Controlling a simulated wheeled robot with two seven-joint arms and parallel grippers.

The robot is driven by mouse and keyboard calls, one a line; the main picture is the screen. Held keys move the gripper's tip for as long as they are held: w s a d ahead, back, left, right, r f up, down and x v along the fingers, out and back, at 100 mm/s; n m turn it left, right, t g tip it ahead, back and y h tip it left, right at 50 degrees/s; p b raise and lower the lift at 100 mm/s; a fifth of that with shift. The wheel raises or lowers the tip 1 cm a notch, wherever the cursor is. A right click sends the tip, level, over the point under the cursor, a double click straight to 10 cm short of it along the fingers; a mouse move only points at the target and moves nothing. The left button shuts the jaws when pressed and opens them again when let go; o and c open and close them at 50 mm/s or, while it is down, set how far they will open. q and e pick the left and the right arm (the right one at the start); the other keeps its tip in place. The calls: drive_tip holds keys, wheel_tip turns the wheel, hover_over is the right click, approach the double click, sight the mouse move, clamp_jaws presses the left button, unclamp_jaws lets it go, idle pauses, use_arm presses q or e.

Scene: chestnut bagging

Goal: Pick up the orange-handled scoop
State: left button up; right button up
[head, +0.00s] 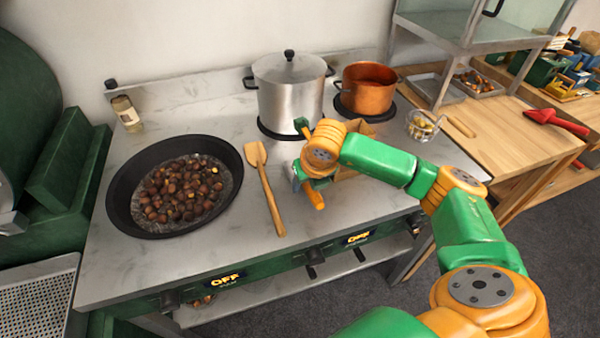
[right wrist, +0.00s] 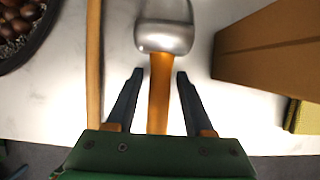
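The scoop has a metal head and an orange handle. In the head view its handle (head: 316,197) shows below my right gripper (head: 303,176), which hides most of the rest. In the right wrist view the metal head (right wrist: 165,32) lies ahead and the orange handle runs back between the fingers of my right gripper (right wrist: 160,74). The fingers are open, one on each side of the handle, with a gap on both sides. My left gripper is not in view.
A wooden spatula (head: 267,190) lies left of the scoop, beside a black pan (head: 122,207) of chestnuts. A brown box (right wrist: 268,45) is close on the right. A steel pot (head: 288,95) and a copper pot (head: 368,90) stand behind. A glass bowl (head: 422,127) is farther right.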

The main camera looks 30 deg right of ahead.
drive_tip(key=shift+s, duration=0.1)
clamp_jaws()
drive_tip(key=shift+r, duration=0.2)
wheel_tip(320, 180, up, 2)
drive_tip(key=shift+r, duration=0.25)
drive_tip(key=s+r, duration=0.1)
drive_tip(key=r, duration=0.1)
drive_tip(key=s+r+b, duration=0.1)
drive_tip(key=s+r, duration=0.1)
drive_tip(key=s+a+r, duration=0.1)
drive_tip(key=s+r, duration=0.1)
drive_tip(key=shift+a+r+b, duration=0.1)
drive_tip(key=shift+r+b, duration=0.15)
drive_tip(key=shift+b, duration=0.05)
drive_tip(key=s+a+r, duration=0.2)
drive_tip(key=s+r, duration=0.1)
drive_tip(key=s, duration=0.5)
drive_tip(key=shift+s+r, duration=0.25)
drive_tip(key=shift+r, duration=0.1)
